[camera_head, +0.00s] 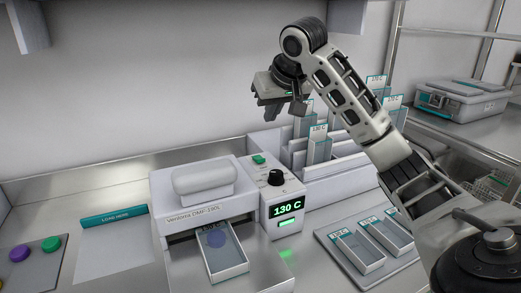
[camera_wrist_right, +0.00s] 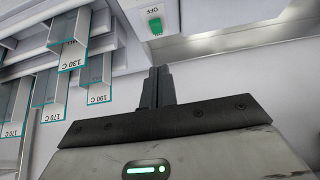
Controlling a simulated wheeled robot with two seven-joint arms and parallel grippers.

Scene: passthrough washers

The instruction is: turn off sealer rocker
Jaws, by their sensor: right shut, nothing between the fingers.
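The sealer (camera_head: 165,218), a white unit marked Ventoris DMP-180L, stands on the bench in the head view. Its green rocker (camera_head: 258,159) sits on top of the control box, behind a black knob (camera_head: 276,178). The display (camera_head: 286,208) reads 130 C and a green light glows below it. In the right wrist view the rocker (camera_wrist_right: 156,26) shows green beside an OFF label. My right gripper (camera_head: 271,113) is shut and empty, above and behind the rocker. Its closed fingertips (camera_wrist_right: 160,72) are apart from the rocker. My left gripper is not in view.
A clear tray (camera_head: 233,270) sits in the sealer's open drawer. A rack (camera_head: 342,166) with labelled trays stands behind on the right. More trays lie on a flat holder (camera_head: 333,255) at front right. Purple and green buttons (camera_head: 50,244) are at the left.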

